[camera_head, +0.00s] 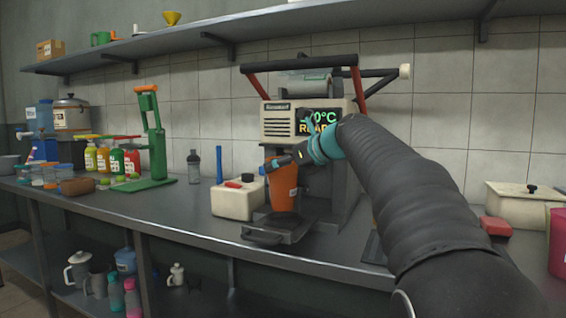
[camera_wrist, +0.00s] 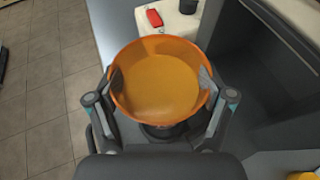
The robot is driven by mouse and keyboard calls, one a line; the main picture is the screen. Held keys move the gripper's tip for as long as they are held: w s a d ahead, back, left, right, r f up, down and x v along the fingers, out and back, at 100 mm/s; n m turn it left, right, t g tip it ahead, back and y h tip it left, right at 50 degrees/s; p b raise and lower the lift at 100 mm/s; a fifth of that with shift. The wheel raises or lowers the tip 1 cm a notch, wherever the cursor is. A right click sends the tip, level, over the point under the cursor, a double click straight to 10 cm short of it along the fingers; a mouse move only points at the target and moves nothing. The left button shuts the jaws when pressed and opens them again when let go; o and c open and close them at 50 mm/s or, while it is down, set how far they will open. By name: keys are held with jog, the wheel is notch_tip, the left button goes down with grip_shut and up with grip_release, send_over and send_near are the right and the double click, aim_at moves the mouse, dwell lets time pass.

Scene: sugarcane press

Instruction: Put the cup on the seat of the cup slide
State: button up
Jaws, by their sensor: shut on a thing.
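The orange cup (camera_head: 281,188) is upright and empty in the head view, in front of the press. My gripper (camera_head: 287,161) is shut on it near the rim. In the wrist view the cup (camera_wrist: 160,84) sits between the two fingers (camera_wrist: 161,80), one on each side. The cup slide (camera_head: 296,234) is a dark metal plate with a front handle at the press's foot. Its round dark seat (camera_head: 277,221) shows just below the cup. In the wrist view the cup hides most of the seat. I cannot tell whether the cup's base touches it.
The press (camera_head: 283,118) stands behind the cup, its screen lit. A cream container (camera_head: 238,200) with a red part on top is close to the left of the cup. A green hand press (camera_head: 152,140) and bottles stand further left. A white lidded box (camera_head: 520,206) is at right.

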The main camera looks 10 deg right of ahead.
aim_at(284, 177)
jog(key=shift+f+b, duration=0.45)
jog(key=shift+f, duration=1.05)
jog(key=shift+f, duration=0.15)
jog(key=o, duration=1.4)
jog(key=shift+s+d+r, duration=0.2)
jog(key=shift+s+r, duration=0.05)
jog(key=shift+r, duration=0.05)
jog(key=v, duration=1.1)
jog(key=shift+s+p, duration=0.15)
jog(key=shift+p, duration=0.3)
jog(key=shift+r, duration=0.1)
